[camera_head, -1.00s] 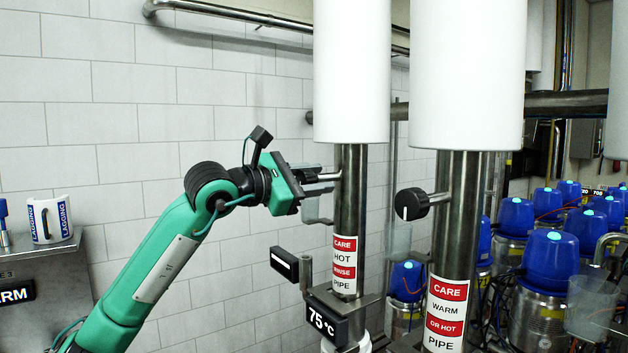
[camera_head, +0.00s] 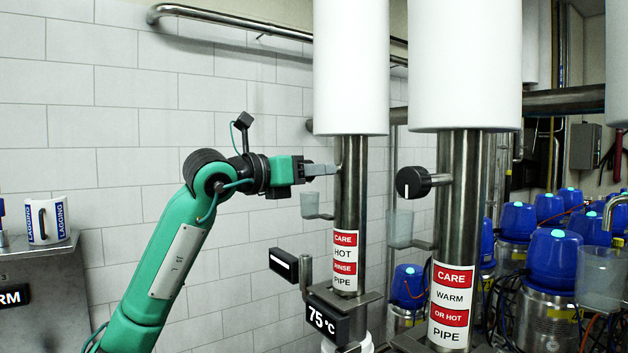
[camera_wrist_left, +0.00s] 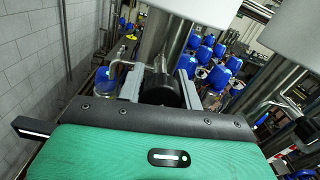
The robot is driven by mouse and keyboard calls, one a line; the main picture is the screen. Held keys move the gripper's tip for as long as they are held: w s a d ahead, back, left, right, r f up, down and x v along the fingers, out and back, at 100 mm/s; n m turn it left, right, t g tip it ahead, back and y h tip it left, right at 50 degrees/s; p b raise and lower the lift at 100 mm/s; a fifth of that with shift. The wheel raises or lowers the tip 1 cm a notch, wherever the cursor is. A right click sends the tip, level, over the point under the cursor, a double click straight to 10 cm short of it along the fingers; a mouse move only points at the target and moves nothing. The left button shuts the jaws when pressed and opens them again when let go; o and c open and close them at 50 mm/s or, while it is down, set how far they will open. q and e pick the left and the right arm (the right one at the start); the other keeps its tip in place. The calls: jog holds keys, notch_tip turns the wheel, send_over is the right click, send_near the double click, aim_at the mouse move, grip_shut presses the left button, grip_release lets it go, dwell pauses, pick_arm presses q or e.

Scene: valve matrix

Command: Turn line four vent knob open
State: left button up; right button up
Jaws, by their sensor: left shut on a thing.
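My left gripper (camera_head: 322,170) reaches level to the left steel pipe (camera_head: 351,212), just below its white sleeve. In the left wrist view, a black round knob (camera_wrist_left: 160,91) sits between its two grey fingers, which are shut on it, with the steel pipe behind. In the head view the gripper hides this knob. A second black knob (camera_head: 411,183) with a white mark pointing down stands free on the right pipe (camera_head: 460,210). No line number is readable on either knob. My right gripper is not in view.
Clear cups (camera_head: 315,204) hang beside the pipes. A black display (camera_head: 327,319) reads 75 °C below. White sleeves (camera_head: 351,70) cover the upper pipes. Blue-topped valves (camera_head: 556,258) crowd the right.

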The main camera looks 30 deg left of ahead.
pick_arm(q)
jog(key=n+b, duration=0.3)
jog(key=n, duration=0.5)
jog(key=shift+n, duration=0.3)
dwell(0.5)
jog(key=o, duration=1)
